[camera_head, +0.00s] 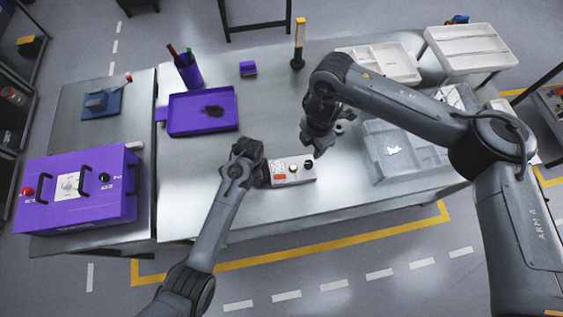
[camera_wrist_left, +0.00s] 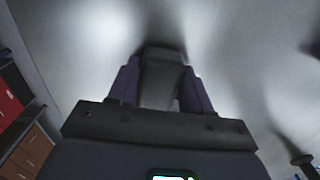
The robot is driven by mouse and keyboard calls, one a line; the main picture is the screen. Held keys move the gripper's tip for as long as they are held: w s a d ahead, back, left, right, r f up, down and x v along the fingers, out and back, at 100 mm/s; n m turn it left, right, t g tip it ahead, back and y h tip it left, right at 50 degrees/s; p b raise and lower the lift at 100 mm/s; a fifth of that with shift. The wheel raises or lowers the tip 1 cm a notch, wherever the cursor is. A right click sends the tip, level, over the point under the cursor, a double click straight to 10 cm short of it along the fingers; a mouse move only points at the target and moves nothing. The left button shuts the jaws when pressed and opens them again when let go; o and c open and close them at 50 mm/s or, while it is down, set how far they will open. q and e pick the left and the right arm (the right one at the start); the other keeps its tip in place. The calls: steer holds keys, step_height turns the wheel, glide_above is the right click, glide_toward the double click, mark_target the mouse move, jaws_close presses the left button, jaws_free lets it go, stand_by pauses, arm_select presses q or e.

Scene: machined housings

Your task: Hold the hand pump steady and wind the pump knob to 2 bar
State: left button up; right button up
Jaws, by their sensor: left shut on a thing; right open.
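The hand pump (camera_head: 297,178) is a small pale grey box with a red patch on its front. It lies on the metal table near the front edge. A dark knob (camera_head: 308,164) shows on its top at the right end. My left gripper (camera_head: 264,172) is shut on the pump's left end. In the left wrist view its two fingers (camera_wrist_left: 162,88) flank a dark grey part (camera_wrist_left: 162,62); the rest of the pump is hidden there. My right gripper (camera_head: 318,150) is open and empty, above and behind the knob, apparently apart from it. The pressure reading is too small to read.
A purple tray (camera_head: 205,128) with a dark item and a purple pen cup (camera_head: 188,72) stand at the left. A purple case (camera_head: 75,215) sits on the side table. A clear grey bin (camera_head: 385,165) stands right of the pump. White trays (camera_head: 470,62) are behind. The table's front edge is close.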

arm_select(q)
steer(key=o, duration=1.4)
steer(key=shift+o, duration=0.2)
steer(key=shift+r, duration=0.1)
